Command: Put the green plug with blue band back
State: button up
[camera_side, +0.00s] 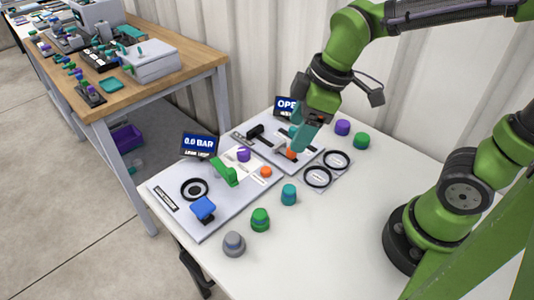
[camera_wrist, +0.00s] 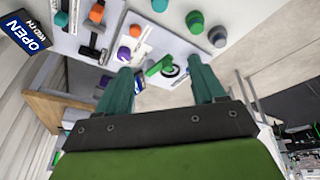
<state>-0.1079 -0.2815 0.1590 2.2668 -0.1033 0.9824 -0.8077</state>
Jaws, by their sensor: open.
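The green plug with a blue band (camera_side: 260,219) stands upright on the white table, between a teal plug (camera_side: 289,194) and a grey plug (camera_side: 234,243). It also shows at the top of the wrist view (camera_wrist: 195,20). My gripper (camera_side: 296,142) is well apart from it, above the back plate near an orange knob (camera_side: 291,154). In the wrist view its two teal fingers (camera_wrist: 162,84) are spread with nothing held between them. A black-ringed port (camera_side: 195,188) on the front plate (camera_side: 172,211) shows no plug in it.
A green lever (camera_side: 225,174), a blue part (camera_side: 203,208) and a purple plug (camera_side: 244,154) stand on the front plate. Two black rings (camera_side: 318,177) (camera_side: 337,160) lie on a small plate. Purple (camera_side: 342,127) and green (camera_side: 361,141) plugs stand behind. The right tabletop is clear.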

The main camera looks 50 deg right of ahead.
jog(key=s+d+r+m+t, duration=0.3)
jog(key=d+m, duration=0.3)
jog(key=m, duration=0.6)
jog(key=shift+s+d+r+m+t, duration=0.3)
jog(key=shift+s+d+r+t, duration=0.1)
jog(key=shift+s+r, duration=0.35)
jog(key=shift+f, duration=0.1)
